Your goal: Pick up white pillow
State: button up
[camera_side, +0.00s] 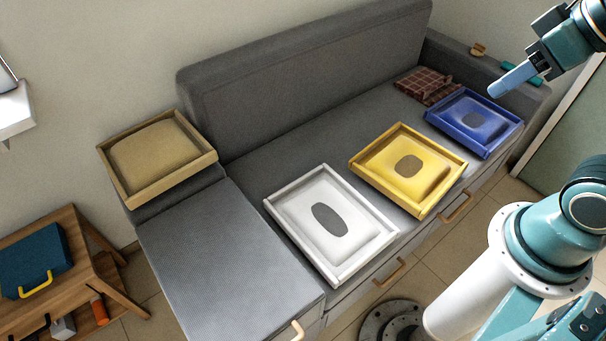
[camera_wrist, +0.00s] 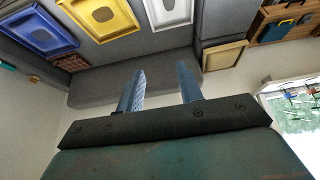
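The white pillow (camera_side: 355,236) lies flat on the front of the grey sofa seat. It looks like a square with a raised white rim and a grey oval in the middle. It also shows at the top edge of the wrist view (camera_wrist: 182,14), partly cut off. My gripper (camera_side: 506,82) is high at the upper right in the side view, above the sofa's right end and well away from the white pillow. In the wrist view its two fingers (camera_wrist: 160,68) stand apart with nothing between them, so it is open and empty.
A yellow square piece (camera_side: 435,187) and a blue one (camera_side: 497,123) lie right of the white pillow. A tan one (camera_side: 155,158) sits on the left armrest. A plaid cloth (camera_side: 425,84) lies near the backrest (camera_side: 290,75). A wooden table (camera_side: 85,270) stands at left.

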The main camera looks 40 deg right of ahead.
jog(key=shift+o, duration=0.4)
jog(key=g, duration=0.6)
send_over(359, 194)
notch_tip(359, 194, down, 46)
jog(key=shift+r, duration=0.15)
jog(key=shift+a, duration=0.1)
jog(key=shift+f, duration=4.25)
